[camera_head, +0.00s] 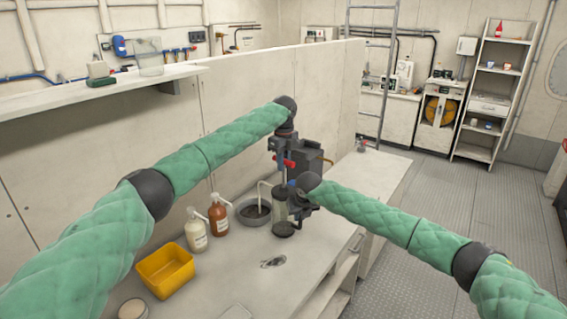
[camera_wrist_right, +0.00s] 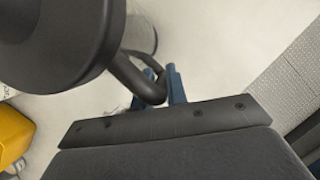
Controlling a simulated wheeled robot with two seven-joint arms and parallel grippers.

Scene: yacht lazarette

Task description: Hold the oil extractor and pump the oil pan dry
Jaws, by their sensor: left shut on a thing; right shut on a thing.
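The oil extractor (camera_head: 282,212) stands upright on the bench, with a clear cylinder and a dark base. My left gripper (camera_head: 281,160) is shut on the pump handle at its top, largely hidden by the gripper. My right gripper (camera_head: 292,190) is shut on the extractor's dark side handle; in the right wrist view its blue fingers (camera_wrist_right: 172,85) are at that handle (camera_wrist_right: 140,75), beside a dark round part (camera_wrist_right: 50,35). The grey oil pan (camera_head: 243,218) sits just left of the extractor with dark oil inside. A pale tube (camera_head: 262,188) leads into it.
A white bottle (camera_head: 195,232) and a brown bottle (camera_head: 219,217) stand left of the pan. A yellow bin (camera_head: 165,271) is nearer. A partition wall (camera_head: 240,100) rises behind the bench. Open floor (camera_head: 450,200) lies to the right.

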